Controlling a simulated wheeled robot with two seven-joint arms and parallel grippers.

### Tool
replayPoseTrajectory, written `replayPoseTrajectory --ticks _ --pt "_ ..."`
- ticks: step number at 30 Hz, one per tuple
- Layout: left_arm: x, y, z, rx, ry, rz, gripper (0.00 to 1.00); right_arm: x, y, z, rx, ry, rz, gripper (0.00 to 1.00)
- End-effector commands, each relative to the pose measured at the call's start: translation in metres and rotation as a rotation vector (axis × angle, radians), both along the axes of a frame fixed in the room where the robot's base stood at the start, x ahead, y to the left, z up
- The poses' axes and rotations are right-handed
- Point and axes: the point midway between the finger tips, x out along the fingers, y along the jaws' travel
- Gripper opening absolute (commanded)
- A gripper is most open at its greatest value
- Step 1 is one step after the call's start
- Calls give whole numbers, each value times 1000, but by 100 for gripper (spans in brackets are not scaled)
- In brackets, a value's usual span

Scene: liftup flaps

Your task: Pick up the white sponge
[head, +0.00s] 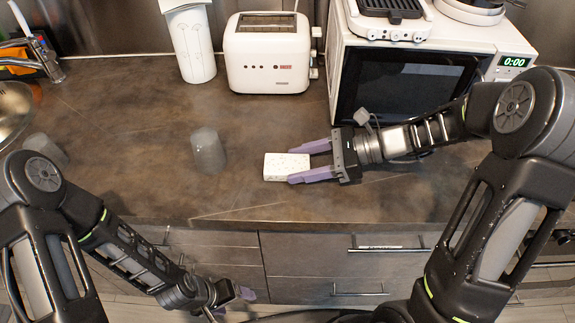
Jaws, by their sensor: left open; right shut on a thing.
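The white sponge (284,167) is a small speckled block on the dark countertop, left of the microwave's front. My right gripper (306,163) reaches in from the right, with its purple fingers on either side of the sponge's right part. It is shut on the sponge. The sponge looks level and at or close to the counter surface; I cannot tell if there is a gap beneath it. My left gripper (236,301) is low in front of the drawers, below the counter edge, open and apart from the sponge. Its fingertips are small and partly hidden.
A grey translucent cup (207,151) stands left of the sponge. Behind are a white toaster (267,58), a paper towel roll (190,45) and a microwave (415,88). The sink (12,112) is at the far left.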

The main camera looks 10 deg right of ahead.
Motion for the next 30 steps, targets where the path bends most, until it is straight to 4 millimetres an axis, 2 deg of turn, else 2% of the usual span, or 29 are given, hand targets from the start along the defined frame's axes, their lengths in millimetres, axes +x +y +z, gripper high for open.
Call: replayPoseTrajectory --ticks 8,13,21,25,30 --pt "0 0 1 0 0 0 75 0 0 6 0 -2 0 10" --pt "0 0 3 0 0 0 75 0 0 29 0 -6 1 10" --pt "0 0 7 0 0 0 75 0 0 82 0 -6 1 10" --pt "0 0 8 0 1 0 75 0 0 96 -1 -2 0 10" --pt "0 0 8 0 1 0 75 0 0 100 -1 1 0 10"
